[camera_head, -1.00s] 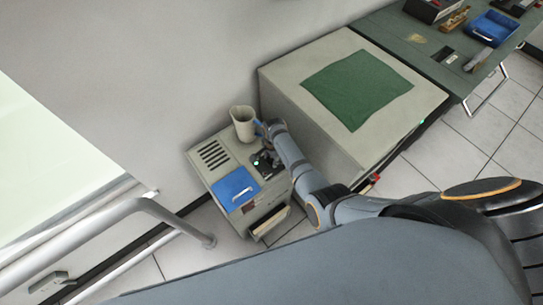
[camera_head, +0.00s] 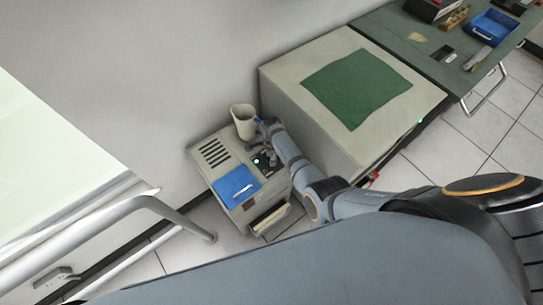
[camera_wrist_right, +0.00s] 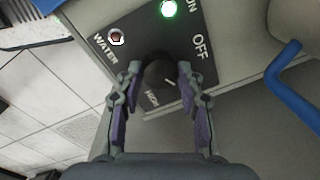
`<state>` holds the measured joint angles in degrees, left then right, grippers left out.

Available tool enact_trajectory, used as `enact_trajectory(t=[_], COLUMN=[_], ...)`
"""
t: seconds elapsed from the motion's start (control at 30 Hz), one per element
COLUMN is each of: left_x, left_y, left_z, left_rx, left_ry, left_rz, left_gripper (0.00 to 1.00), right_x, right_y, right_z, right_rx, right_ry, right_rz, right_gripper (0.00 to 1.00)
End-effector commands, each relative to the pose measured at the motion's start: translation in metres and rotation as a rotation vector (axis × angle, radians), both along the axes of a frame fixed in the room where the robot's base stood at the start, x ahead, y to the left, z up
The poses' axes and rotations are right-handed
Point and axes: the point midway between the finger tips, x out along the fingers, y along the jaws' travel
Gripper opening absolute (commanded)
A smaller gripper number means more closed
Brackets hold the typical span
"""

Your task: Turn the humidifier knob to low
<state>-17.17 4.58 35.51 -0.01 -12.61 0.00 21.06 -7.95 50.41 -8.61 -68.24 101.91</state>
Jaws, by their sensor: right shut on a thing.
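The humidifier (camera_head: 223,172) is a low beige box with a vent grille, beside the wall in the head view. Its dark control panel (camera_wrist_right: 130,22) fills the top middle of the right wrist view, with WATER, ON, OFF and HIGH labels. The round black knob (camera_wrist_right: 160,76) sits on the panel, with a short white mark on its lower right. My right gripper (camera_wrist_right: 158,70) is shut on the knob, a finger on each side; in the head view it reaches down to the panel. The LOW label is not visible. My left gripper is not in view.
A green light (camera_wrist_right: 168,8) glows beside ON. A beige cup (camera_head: 243,122) and a blue lid (camera_head: 236,187) are on the humidifier's top. A large beige cabinet (camera_head: 290,88) with a green cloth (camera_head: 358,88) stands close on the right. A metal rail (camera_head: 165,212) is at lower left.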

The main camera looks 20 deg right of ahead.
Motion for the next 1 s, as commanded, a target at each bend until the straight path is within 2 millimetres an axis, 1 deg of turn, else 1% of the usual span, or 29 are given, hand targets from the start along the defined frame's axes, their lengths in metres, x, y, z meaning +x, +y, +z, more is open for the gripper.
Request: enact_trajectory(t=[0.3,0.33,0.5,0.83,0.93,1.0], left_x=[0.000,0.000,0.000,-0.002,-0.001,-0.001], left_y=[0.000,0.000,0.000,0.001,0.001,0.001], left_z=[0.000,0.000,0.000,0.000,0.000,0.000], left_rx=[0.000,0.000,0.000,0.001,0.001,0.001], left_ry=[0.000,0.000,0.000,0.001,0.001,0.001], left_rz=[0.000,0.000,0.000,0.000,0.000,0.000], left_gripper=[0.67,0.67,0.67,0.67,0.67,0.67], right_x=[-0.001,-0.001,-0.001,0.000,0.000,-0.001], right_y=[0.000,0.000,0.000,0.000,0.000,0.000], right_z=[-0.001,-0.001,-0.001,0.002,0.012,0.023], right_rx=[0.000,0.000,0.000,0.000,0.001,0.001], right_ry=[0.003,0.003,0.002,0.000,-0.002,-0.003], right_rz=[-0.001,-0.001,-0.001,0.000,-0.001,-0.002], right_gripper=[0.06,0.39,0.61,0.61,0.61,0.61])
